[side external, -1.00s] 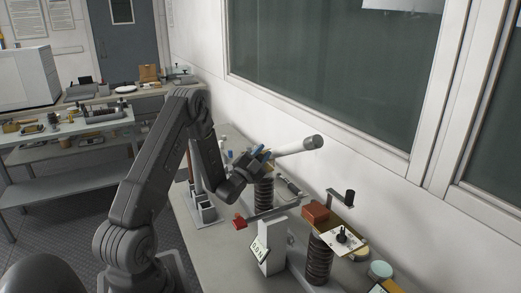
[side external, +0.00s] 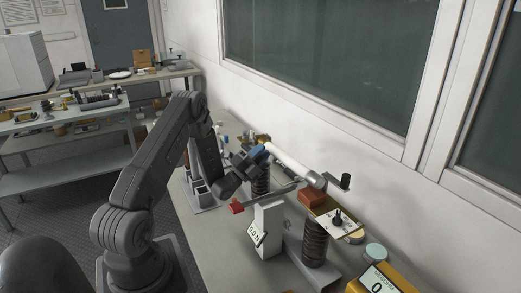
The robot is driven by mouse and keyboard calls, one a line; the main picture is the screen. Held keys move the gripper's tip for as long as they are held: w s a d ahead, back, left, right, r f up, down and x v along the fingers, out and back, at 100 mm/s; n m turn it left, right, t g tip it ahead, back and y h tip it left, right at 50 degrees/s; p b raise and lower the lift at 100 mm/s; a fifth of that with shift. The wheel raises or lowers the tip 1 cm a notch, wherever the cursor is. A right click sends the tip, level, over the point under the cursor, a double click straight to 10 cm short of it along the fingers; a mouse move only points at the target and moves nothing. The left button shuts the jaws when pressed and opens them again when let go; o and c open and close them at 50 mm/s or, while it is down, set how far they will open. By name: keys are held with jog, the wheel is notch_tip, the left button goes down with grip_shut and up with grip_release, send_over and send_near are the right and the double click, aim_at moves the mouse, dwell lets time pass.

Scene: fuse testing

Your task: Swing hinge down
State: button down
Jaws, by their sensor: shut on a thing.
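The hinged part is a white tube (side external: 292,163) with a grey end cap (side external: 316,180). It slopes down to the right, from above the left ribbed insulator (side external: 261,180) towards the upright black-knobbed post (side external: 345,182) and brown block (side external: 312,197) above the right ribbed insulator (side external: 315,243). I cannot tell whether the cap touches the bracket there. My gripper (side external: 259,152), with blue fingertips, is shut on the tube near its upper left end. The fingers hide part of that end and the hinge.
A yellow meter (side external: 380,281) sits at the lower right. The wall and window stand close behind. Bare bench shows at the front left.

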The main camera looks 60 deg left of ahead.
jog(key=shift+d+f+m+h, duration=0.15)
jog(key=shift+f+m+h, duration=0.35)
jog(key=shift+m, duration=0.4)
jog(key=shift+h, duration=0.3)
jog(key=c, duration=1.3)
grip_release()
jog(key=shift+o, duration=0.2)
jog(key=shift+r, duration=0.1)
